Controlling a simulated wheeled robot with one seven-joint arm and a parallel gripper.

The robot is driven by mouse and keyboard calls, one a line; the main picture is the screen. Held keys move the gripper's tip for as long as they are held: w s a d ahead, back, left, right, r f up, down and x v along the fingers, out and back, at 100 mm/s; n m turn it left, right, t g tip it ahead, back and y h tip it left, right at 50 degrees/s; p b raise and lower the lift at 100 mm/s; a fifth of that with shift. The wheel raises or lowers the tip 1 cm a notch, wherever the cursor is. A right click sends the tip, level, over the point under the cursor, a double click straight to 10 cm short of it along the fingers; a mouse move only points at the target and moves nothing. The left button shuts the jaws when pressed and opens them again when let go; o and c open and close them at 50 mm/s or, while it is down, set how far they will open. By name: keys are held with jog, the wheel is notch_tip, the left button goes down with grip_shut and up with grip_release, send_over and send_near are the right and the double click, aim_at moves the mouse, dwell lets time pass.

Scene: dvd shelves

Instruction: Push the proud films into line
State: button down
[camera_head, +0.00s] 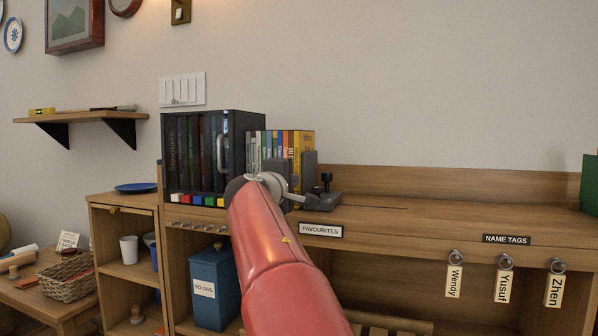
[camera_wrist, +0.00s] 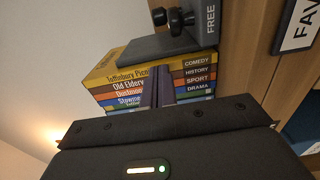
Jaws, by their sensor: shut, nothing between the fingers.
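A row of films (camera_head: 285,142) stands upright on the sideboard beside a black case; the rightmost is yellow. In the wrist view, the film spines (camera_wrist: 120,82) carry titles and genre labels such as COMEDY, HISTORY, SPORT and DRAMA. My gripper (camera_wrist: 163,76) is shut and empty, its dark fingers in front of the middle of the spines. I cannot tell whether they touch. A dark bookend (camera_head: 310,172) marked FREE stands right of the yellow film. My arm and gripper hide the lower spines in the head view, and I cannot tell which films stand proud.
The black case (camera_head: 212,125) of dark volumes stands left of the films, with coloured blocks (camera_head: 195,199) along its base. A FAVOURITES label (camera_head: 321,230) is on the shelf's front edge. The sideboard top (camera_head: 440,218) to the right is clear. Name tags (camera_head: 501,285) hang below it.

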jog(key=b+v, duration=0.7)
jog(key=v, duration=0.4)
dwell(0.5)
jog(key=d+f+m+g+p, duration=0.1)
jog(key=d+f+m+g, duration=0.15)
jog(key=d+f, duration=0.55)
jog(key=s+d+f+m+g+y+p, duration=0.3)
jog(key=s+d+f+m+g, duration=0.15)
jog(key=s+d+f, duration=0.6)
jog(key=s+f+m+g+y+p, duration=0.1)
jog(key=s+f+m+g, duration=0.1)
jog(key=s+f, duration=0.6)
jog(key=s+f+m+g+y+p, duration=0.1)
jog(key=s+f+m, duration=0.4)
jog(key=s, duration=0.8)
notch_tip(320, 180, down, 4)
jog(key=shift+d+r+g+y, duration=0.25)
jog(key=shift+d+g+y, duration=0.25)
jog(key=shift+g+y, duration=0.15)
